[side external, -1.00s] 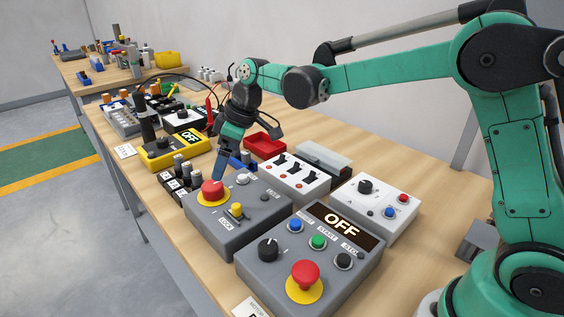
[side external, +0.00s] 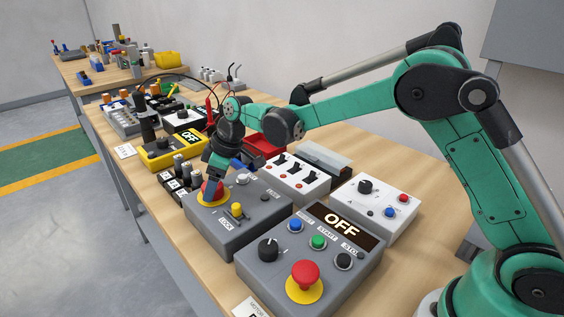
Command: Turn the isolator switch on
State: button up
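A grey box (side external: 262,213) on the bench carries a red rotary knob (side external: 205,195) on a yellow plate, which looks like the isolator switch. A yellow lock part (side external: 237,210) stands in front of the knob, beside a label reading LOCK. My gripper (side external: 211,187) points down at the red knob, with its dark fingers over or against it and hiding part of it. I cannot tell whether the fingers touch or grip the knob, or how far apart they are. The knob's handle position is hidden.
A grey control box (side external: 318,275) with a display reading OFF and a red mushroom button stands in front. A white toggle box (side external: 294,175) and a white knob box (side external: 375,207) are at right. A yellow meter (side external: 172,152) and black blocks stand close left.

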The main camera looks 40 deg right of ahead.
jog(key=c, duration=0.8)
jog(key=shift+o, duration=0.2)
jog(key=shift+m, duration=0.3)
jog(key=m, duration=0.2)
jog(key=m+t+h, duration=0.1)
jog(key=m, duration=0.1)
jog(key=shift+a+h, duration=0.1)
jog(key=shift+h, duration=0.2)
jog(key=m+h, duration=0.1)
jog(key=m, duration=0.3)
jog(key=shift+a+m+h, duration=0.1)
jog(key=shift+m+h, duration=0.3)
jog(key=m+h, duration=0.1)
jog(key=m, duration=0.3)
jog(key=shift+a+h, duration=0.1)
jog(key=shift+h, duration=0.3)
jog(key=shift+m+g+h, duration=0.4)
jog(key=shift+m+h, duration=0.2)
jog(key=shift+m, duration=1.6)
